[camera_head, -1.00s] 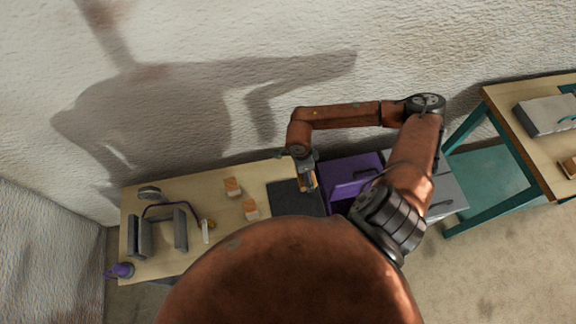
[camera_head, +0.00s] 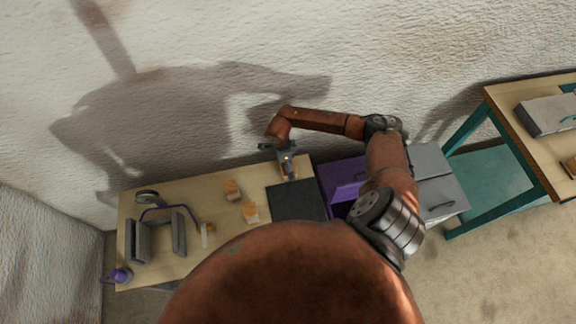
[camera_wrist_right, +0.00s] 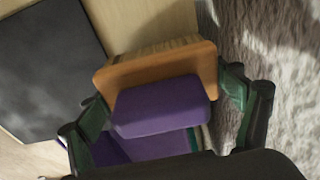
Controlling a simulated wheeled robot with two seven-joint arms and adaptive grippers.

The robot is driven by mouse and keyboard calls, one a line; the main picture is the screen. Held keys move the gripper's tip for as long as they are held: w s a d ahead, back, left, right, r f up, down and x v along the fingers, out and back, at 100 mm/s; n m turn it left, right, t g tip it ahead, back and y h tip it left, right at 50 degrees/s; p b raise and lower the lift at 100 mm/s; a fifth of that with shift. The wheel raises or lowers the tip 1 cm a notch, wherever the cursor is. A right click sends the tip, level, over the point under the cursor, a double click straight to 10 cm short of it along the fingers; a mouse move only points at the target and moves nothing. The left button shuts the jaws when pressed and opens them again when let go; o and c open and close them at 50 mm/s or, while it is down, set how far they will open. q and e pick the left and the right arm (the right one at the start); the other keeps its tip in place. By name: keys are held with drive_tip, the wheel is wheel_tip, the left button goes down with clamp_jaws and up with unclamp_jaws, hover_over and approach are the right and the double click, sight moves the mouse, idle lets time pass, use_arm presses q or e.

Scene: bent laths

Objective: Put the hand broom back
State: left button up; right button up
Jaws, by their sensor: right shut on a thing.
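The hand broom shows in the right wrist view as an orange-brown wooden block (camera_wrist_right: 150,72) with pale bristles behind it and a purple part (camera_wrist_right: 165,107) in front. My right gripper (camera_wrist_right: 170,95) is shut on it, with one finger on each side. In the head view my right gripper (camera_head: 287,165) is over the back edge of the pale wooden table (camera_head: 180,262), just behind the dark mat (camera_head: 297,202). The broom is mostly hidden there. I cannot tell whether it touches the table. My left gripper is in neither view.
Two small wooden blocks (camera_head: 232,190) stand left of the mat. Grey upright panels (camera_head: 179,232) and a purple item (camera_head: 121,276) are at the far left. A purple box (camera_head: 342,180) and grey box (camera_head: 435,190) stand right. The rough wall is close behind.

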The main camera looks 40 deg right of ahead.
drive_tip(key=shift+f, duration=0.6)
drive_tip(key=shift+f, duration=0.1)
drive_tip(key=o, duration=1)
drive_tip(key=r, duration=0.4)
drive_tip(key=a+r, duration=0.1)
drive_tip(key=r, duration=0.7)
drive_tip(key=shift+w+a+p, duration=0.25)
drive_tip(key=shift+w+p, duration=0.15)
